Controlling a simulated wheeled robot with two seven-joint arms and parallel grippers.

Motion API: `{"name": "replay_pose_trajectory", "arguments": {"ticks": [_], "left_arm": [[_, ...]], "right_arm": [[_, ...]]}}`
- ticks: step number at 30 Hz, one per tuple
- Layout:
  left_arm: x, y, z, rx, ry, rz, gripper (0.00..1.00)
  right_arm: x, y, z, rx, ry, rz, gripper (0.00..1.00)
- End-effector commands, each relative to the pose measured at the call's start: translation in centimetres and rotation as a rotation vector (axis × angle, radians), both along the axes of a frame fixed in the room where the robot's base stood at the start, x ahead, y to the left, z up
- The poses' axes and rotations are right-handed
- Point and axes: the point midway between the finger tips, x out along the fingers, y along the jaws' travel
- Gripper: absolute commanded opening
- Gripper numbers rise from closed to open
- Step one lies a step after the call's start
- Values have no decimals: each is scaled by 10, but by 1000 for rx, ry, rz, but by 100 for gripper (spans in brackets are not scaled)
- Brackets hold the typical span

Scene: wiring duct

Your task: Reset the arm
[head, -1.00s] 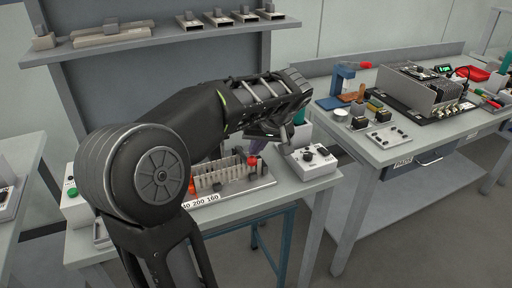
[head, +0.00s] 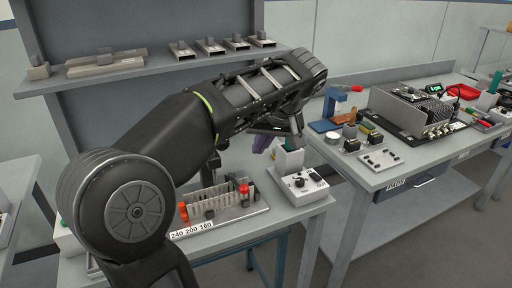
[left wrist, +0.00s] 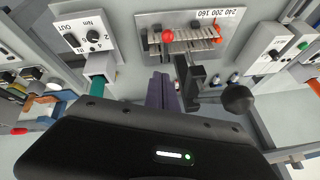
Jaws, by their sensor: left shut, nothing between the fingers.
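My left gripper (head: 262,148) is in the head view at the end of my black arm, raised above the back of the middle bench. Its fingers are purplish-grey, shut and empty. They also show in the left wrist view (left wrist: 162,88), pointing toward the bench. The slotted wiring duct (head: 215,198) lies on its plate below and left of the gripper, apart from it. It also shows in the left wrist view (left wrist: 198,38). My arm hides part of the bench. My right gripper is not in view.
A white dial box (head: 300,188) stands at the bench's right end, with a green piece (head: 290,160) behind it. A black ball-ended lever (left wrist: 235,98) is close to the fingers in the wrist view. A shelf (head: 140,72) is behind; the right bench (head: 345,155) holds equipment.

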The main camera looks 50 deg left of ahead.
Motion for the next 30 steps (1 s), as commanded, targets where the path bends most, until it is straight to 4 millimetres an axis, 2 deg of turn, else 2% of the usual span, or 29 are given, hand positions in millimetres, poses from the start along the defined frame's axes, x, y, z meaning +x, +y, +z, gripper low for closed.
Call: {"name": "replay_pose_trajectory", "arguments": {"ticks": [20, 23, 26, 28, 30], "left_arm": [[1, 0, 0, 2, 5, -17, 0], [16, -1, 1, 8, -24, -93, 0], [46, -12, -3, -4, -88, -228, 0], [73, -29, -18, -28, -143, -354, 0], [104, -54, -48, -71, -186, -491, 0]], "right_arm": [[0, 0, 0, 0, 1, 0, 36], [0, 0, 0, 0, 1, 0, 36], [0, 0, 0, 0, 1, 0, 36], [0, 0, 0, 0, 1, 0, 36], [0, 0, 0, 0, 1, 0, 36]]}}
